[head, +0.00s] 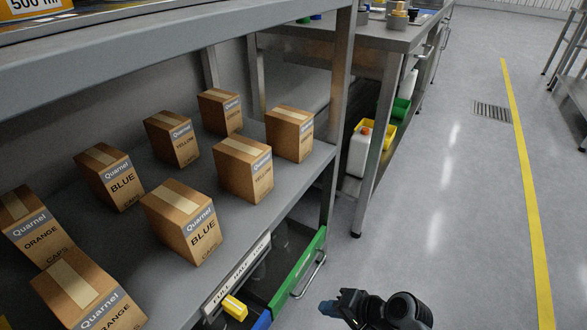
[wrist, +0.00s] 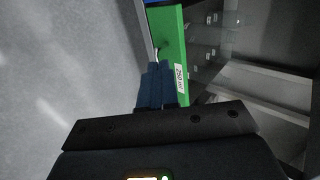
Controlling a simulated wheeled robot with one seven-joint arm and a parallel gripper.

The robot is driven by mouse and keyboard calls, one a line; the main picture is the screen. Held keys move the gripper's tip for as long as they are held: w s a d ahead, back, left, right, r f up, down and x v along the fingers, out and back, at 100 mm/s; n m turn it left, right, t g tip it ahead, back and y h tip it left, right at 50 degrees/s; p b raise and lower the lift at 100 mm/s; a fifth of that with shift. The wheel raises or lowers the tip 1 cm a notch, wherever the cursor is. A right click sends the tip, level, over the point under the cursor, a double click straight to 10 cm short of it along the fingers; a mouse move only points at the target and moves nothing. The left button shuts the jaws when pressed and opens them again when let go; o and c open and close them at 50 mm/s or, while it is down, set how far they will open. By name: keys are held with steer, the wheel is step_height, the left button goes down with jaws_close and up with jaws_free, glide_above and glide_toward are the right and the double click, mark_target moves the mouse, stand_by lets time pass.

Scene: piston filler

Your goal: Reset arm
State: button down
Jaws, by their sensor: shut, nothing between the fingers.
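My gripper (head: 329,308) shows at the bottom of the head view, to the right of a green drawer front (head: 300,270) with a metal handle. Its blue fingers are shut with nothing between them. In the wrist view the closed blue fingers (wrist: 155,88) point toward the green front (wrist: 172,50), which bears a "250 ml" label. I cannot tell the exact gap between the fingers and the green front.
A grey shelf (head: 150,225) holds several brown cartons marked blue, yellow and orange. A steel table (head: 375,35) stands behind, with a white jug (head: 359,152) and a yellow bin beneath. Open grey floor (head: 440,215) with a yellow line (head: 530,190) lies to the right.

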steer(key=s+d+n+t+h, duration=0.1)
steer(key=s+d+t+h, duration=0.3)
steer(key=s, duration=1.2)
steer(key=s+d+r+n+t+h, duration=0.25)
steer(key=s+d+r, duration=0.25)
steer(key=s+r, duration=0.7)
steer(key=s+r+n+t, duration=0.1)
steer(key=s+r, duration=0.2)
steer(key=r, duration=0.3)
steer(key=s+r+n+t+h, duration=0.1)
steer(key=s+r, duration=0.1)
steer(key=r, duration=0.4)
steer(key=s+r+n+t, duration=0.1)
steer(key=s+r+n, duration=0.15)
steer(key=r, duration=0.35)
step_height(320, 180, up, 25)
steer(key=p, duration=2.4)
steer(key=shift+s+d+m+p, duration=0.15)
steer(key=shift+d+m+p, duration=0.2)
steer(key=shift+d+m, duration=0.05)
steer(key=shift+f, duration=0.15)
